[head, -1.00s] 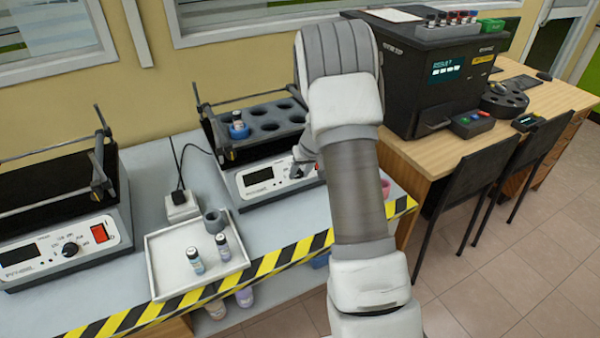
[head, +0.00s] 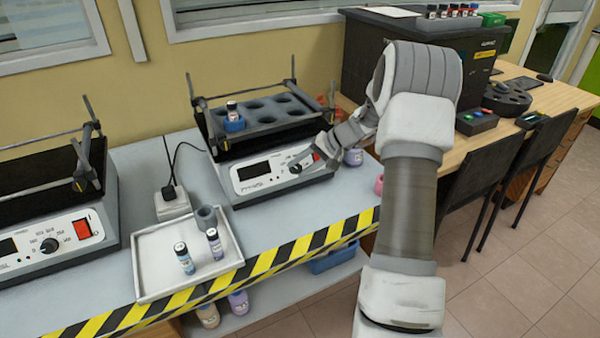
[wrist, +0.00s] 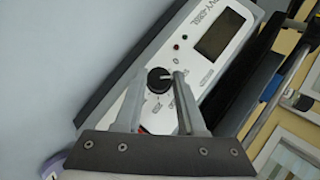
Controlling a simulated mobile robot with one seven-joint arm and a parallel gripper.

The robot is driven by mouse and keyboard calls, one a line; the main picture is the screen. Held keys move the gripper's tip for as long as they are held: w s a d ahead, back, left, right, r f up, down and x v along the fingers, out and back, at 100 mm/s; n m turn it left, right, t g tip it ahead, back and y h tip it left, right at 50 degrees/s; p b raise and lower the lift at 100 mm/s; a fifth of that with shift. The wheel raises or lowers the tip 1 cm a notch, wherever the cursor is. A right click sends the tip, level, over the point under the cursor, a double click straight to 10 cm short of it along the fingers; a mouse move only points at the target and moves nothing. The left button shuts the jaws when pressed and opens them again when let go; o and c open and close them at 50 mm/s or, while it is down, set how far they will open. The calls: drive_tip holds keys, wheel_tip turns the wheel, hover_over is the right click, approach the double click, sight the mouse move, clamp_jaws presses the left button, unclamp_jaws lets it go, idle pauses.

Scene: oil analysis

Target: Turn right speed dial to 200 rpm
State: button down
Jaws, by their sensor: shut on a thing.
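The right shaker (head: 250,190) is a white and grey unit with a dark blank display (head: 255,171). Its black speed dial (head: 295,168) sits right of the display. The dial also shows in the wrist view (wrist: 158,79), with a pale pointer line and printed marks around it. My gripper (head: 306,160) reaches the panel from the right. In the wrist view its two fingers (wrist: 160,82) stand on either side of the dial and are shut on it. The fingers hide part of the dial's edge and scale, so I cannot read its setting.
A rack (head: 262,112) on the right shaker holds a vial in a blue holder. A white tray (head: 160,265) with two vials stands front left. The left shaker (head: 60,235) is beyond it. A black analyzer (head: 365,60) stands on the wooden desk at right.

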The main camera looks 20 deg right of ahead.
drive_tip(key=m+t+y+b, duration=0.1)
drive_tip(key=m+y+b, duration=0.1)
drive_tip(key=m, duration=0.1)
drive_tip(key=f+m+t+b, duration=0.1)
drive_tip(key=m, duration=0.1)
drive_tip(key=shift+s+d+t+y, duration=0.2)
drive_tip(key=shift+d+t+y, duration=0.1)
drive_tip(key=shift+y, duration=0.1)
drive_tip(key=m+t+b, duration=0.1)
drive_tip(key=m, duration=0.1)
drive_tip(key=m+t, duration=0.2)
drive_tip(key=m, duration=0.1)
drive_tip(key=shift+s+a+m+t+y+b, duration=0.1)
drive_tip(key=shift+a+m+t+y+b, duration=0.05)
drive_tip(key=shift+m+t+y+b, duration=0.2)
drive_tip(key=c, duration=0.5)
unclamp_jaws()
